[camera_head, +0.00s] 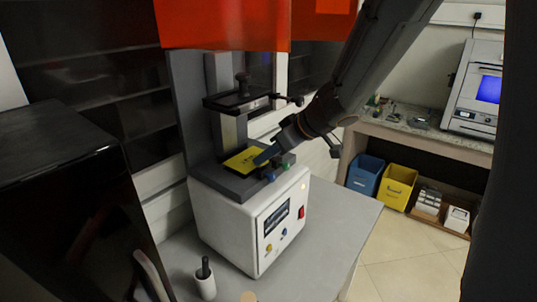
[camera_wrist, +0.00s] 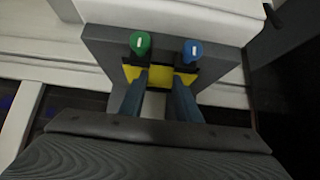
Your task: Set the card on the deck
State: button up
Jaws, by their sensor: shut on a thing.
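The card (camera_head: 239,161) is yellow with dark marks. In the head view it lies flat over the dark grey deck (camera_head: 228,184) on top of the white machine, touching it or just above; I cannot tell which. My gripper (camera_head: 265,154) reaches in from the upper right and is shut on the card's near right part. In the wrist view the two blue-grey fingers of my gripper (camera_wrist: 160,86) meet the yellow card (camera_wrist: 161,74), partly hidden by them. A green knob (camera_wrist: 140,43) and a blue knob (camera_wrist: 192,49) stand beside it on the deck's edge.
The white machine (camera_head: 238,227) stands on a grey table (camera_head: 318,232). A column with a dark clamp plate (camera_head: 237,101) rises behind the deck. A white holder (camera_head: 204,283) stands at the front left. An orange panel (camera_head: 222,24) hangs above. Blue (camera_head: 366,174) and yellow bins (camera_head: 397,186) sit at right.

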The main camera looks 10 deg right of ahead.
jog(key=shift+f, duration=0.3)
jog(key=o, duration=1.2)
